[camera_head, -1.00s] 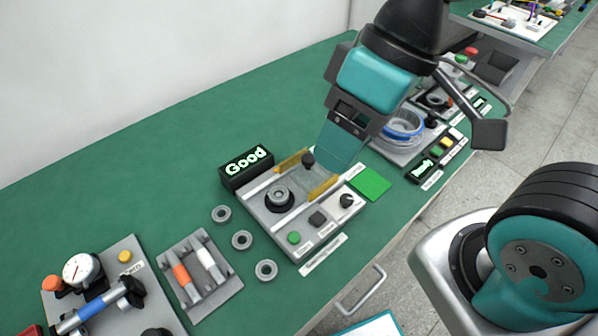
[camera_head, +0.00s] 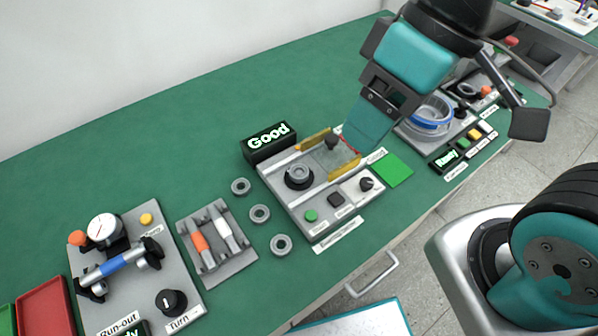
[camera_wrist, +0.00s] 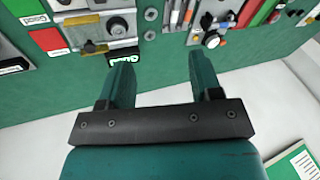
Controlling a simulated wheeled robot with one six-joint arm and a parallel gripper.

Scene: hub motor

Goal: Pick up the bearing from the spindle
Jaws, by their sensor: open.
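The grey ring-shaped bearing (camera_head: 299,173) sits on the dark spindle (camera_head: 300,183) of the grey test station, beside the display reading "Good" (camera_head: 270,138). In the wrist view the bearing (camera_wrist: 117,30) is small and lies beyond the left fingertip. My gripper (camera_head: 366,128) is above the bench, up and to the right of the bearing in the head view and apart from it. The wrist view shows its two teal fingers spread and empty (camera_wrist: 160,66).
Several loose bearings (camera_head: 260,215) lie left of the station. A tray with orange and white tools (camera_head: 216,242) and a dial-gauge station (camera_head: 172,270) stand further left. A black knob (camera_head: 332,142) rises between yellow rails near my gripper. A blue-ringed device (camera_head: 432,114) stands right.

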